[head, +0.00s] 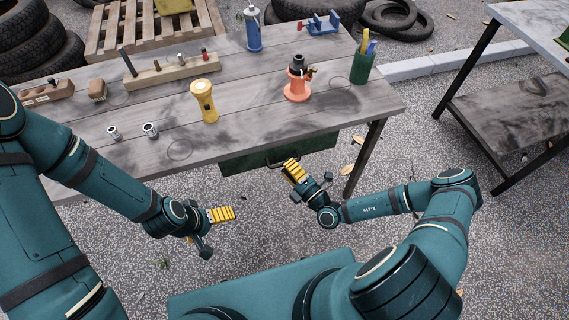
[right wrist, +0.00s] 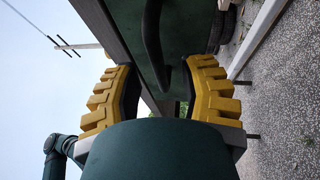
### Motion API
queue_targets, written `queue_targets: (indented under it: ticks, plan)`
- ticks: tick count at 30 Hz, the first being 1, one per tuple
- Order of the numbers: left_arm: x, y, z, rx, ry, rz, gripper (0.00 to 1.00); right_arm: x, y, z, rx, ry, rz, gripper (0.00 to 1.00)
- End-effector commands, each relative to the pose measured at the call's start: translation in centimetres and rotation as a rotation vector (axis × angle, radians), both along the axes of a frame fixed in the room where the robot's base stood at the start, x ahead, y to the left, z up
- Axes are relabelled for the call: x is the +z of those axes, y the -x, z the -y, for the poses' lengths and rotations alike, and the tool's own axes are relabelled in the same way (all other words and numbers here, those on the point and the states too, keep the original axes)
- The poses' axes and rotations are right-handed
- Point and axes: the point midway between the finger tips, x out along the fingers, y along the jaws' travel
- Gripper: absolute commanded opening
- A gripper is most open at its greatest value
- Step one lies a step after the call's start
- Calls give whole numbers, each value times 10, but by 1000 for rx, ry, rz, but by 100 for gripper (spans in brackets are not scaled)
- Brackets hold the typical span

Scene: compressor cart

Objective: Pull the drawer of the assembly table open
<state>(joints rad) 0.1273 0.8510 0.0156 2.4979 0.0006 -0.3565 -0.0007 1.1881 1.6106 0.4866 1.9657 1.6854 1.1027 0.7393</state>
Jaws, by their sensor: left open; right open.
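The assembly table (head: 245,110) has a dark green drawer (head: 315,145) under its front edge, right of the middle. The drawer front looks close under the tabletop. Its dark handle (head: 270,161) is partly hidden by my right gripper (head: 293,168), which is open at it. In the right wrist view, the curved handle (right wrist: 152,42) lies ahead of my right gripper (right wrist: 160,75), in line with the gap between the spread yellow fingers. Whether they touch it I cannot tell. My left gripper (head: 222,214) is open and empty, below the table's front edge, left of the drawer.
On the tabletop stand a yellow flashlight (head: 204,100), an orange jack (head: 298,82), a green cup (head: 362,68), a blue bottle (head: 252,28) and a wooden block with tools (head: 170,70). A table leg (head: 364,157) stands right of the drawer. The gravel before the table is clear.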

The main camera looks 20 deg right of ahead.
Motion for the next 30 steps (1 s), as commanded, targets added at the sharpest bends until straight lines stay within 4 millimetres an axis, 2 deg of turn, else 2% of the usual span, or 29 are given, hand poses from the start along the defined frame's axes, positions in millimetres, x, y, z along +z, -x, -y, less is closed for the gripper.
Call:
queue_targets:
  ticks: [6, 16, 19, 20, 26, 30]
  plan:
    - [-3, -1, 0, 0, 0, 1, 100, 3, -16, -7, 0, 1, 0, 41]
    - [-3, -1, 0, 0, 0, 1, 100, 3, -17, -8, 1, 1, 0, 41]
    - [-3, -1, 0, 0, 0, 1, 100, 3, -17, -8, 1, 0, 0, 5]
    - [-3, -1, 0, 0, 0, 1, 100, 3, -17, -8, 1, 0, 0, 0]
    - [-2, 0, 0, 0, 0, 1, 100, 3, -17, -8, 1, 0, 0, 0]
    - [1, 0, 0, 0, 0, 0, 100, 4, -9, -8, 1, 0, -2, 0]
